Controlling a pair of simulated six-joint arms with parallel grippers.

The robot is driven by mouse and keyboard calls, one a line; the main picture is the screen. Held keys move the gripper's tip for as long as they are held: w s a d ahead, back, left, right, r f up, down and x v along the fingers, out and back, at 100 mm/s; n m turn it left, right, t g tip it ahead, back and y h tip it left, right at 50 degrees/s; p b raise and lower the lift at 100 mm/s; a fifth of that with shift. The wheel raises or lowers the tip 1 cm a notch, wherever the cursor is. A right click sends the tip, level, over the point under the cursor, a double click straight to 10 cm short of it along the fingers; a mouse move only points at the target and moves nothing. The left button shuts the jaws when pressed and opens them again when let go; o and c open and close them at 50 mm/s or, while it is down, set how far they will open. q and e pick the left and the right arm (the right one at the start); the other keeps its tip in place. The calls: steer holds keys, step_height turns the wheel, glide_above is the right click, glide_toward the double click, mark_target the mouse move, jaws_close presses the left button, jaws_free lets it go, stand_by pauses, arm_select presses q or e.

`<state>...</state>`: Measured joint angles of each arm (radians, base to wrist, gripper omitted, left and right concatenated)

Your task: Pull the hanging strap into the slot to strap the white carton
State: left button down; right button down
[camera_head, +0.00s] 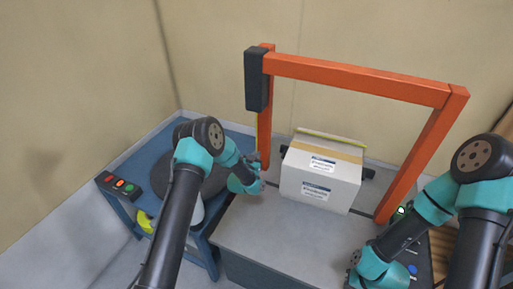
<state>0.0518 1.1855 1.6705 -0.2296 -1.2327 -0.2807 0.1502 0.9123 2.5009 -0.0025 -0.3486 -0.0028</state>
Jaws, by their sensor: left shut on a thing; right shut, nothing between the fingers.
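The white carton (316,183), with a tan tape band and two labels, sits upright on the grey table top (270,228) under the orange arch (355,76). A thin yellow strap (257,128) hangs beside the arch's left post, below a black box. My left gripper (259,184) is at the strap's lower end, left of the carton and apart from it. It is shut on the strap, though the fingers are small here. My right gripper (353,273) is shut and empty, low at the front right, away from the carton. I cannot make out the slot clearly.
A yellow-green edged piece (330,138) lies behind the carton. The arch's right post (420,155) stands between the carton and my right arm. The table front is clear.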

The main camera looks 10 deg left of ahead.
arm_select(q)
steer(key=shift+f, duration=0.55)
steer(key=c, duration=1.3)
jaws_free()
steer(key=shift+s, duration=0.1)
steer(key=s+a, duration=0.3)
steer(key=s, duration=1.4)
